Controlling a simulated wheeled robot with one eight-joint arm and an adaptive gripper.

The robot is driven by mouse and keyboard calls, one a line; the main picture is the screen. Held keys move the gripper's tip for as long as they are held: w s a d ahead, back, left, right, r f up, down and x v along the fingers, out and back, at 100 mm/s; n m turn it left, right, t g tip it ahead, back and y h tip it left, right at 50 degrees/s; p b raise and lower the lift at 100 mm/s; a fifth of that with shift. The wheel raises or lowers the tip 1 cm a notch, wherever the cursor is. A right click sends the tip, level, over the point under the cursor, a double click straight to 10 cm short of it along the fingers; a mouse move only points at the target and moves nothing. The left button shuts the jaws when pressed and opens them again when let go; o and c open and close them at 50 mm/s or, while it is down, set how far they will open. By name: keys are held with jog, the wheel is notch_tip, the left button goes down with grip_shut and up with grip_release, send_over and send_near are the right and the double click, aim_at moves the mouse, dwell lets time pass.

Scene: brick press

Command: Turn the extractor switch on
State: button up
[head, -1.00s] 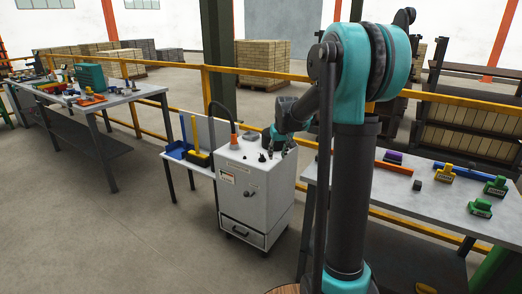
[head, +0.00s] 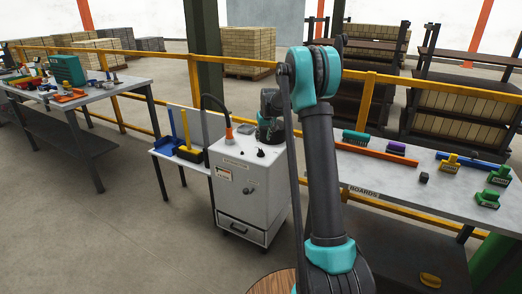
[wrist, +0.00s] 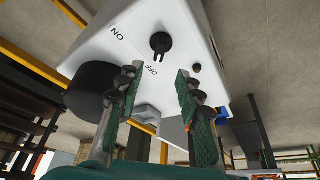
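The lower end of the switch knob points towards OFF. My gripper (wrist: 157,78) is open and empty, its two green-padded fingers apart below the switch in that picture and not touching it. In the head view my gripper (head: 269,132) is over the back of the cabinet top, its fingertips hard to make out.
A large black round part (wrist: 90,88) stands on the panel near one finger. A workbench (head: 400,190) with brushes and coloured blocks is at right, another bench (head: 120,87) at far left. A small table with brushes (head: 195,154) adjoins the cabinet. Yellow railing (head: 175,75) runs behind.

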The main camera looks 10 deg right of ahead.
aim_at(261, 149)
jog(key=x, duration=1)
jog(key=shift+a+f, duration=0.1)
jog(key=shift+c, duration=0.3)
grip_shut()
